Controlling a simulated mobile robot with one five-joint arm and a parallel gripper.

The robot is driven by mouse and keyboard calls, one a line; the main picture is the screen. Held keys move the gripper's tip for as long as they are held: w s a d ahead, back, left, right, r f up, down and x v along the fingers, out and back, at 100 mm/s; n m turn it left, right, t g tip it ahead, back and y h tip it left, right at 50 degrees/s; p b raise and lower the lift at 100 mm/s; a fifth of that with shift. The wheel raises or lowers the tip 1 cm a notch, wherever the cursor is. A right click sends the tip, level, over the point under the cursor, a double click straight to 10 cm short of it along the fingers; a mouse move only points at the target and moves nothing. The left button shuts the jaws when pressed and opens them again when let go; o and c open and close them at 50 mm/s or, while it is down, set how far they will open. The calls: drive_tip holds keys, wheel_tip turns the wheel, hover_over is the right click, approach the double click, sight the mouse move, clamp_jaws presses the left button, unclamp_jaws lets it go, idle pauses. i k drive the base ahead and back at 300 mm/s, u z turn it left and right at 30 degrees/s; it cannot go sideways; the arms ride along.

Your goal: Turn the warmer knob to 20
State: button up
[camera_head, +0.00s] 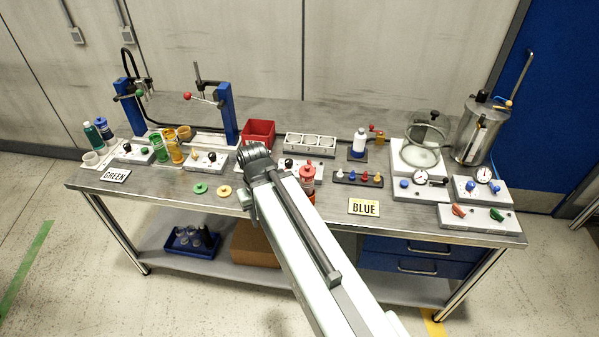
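At the right end of the bench, a white control box (480,188) with a blue knob (470,186) and a round dial (483,175) stands in front of a steel drum (480,130). To its left, another white box (421,187) has a blue knob (404,183) and a dial (420,177), below a glass vessel (426,140). I cannot tell which blue knob is the warmer's, and the dial readings are too small. My gripper (254,158) is at the arm's far end over the middle of the bench, well left of both knobs. Its fingers cannot be made out.
A box with red and green levers (470,217) sits at the front right edge. A red bin (258,132) stands behind my gripper.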

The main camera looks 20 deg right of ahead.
sight(288, 162)
drive_tip(key=u, duration=2.65)
drive_tip(key=k, duration=0.8)
drive_tip(key=z, duration=0.95)
drive_tip(key=i, duration=1.05)
drive_tip(key=u, duration=0.05)
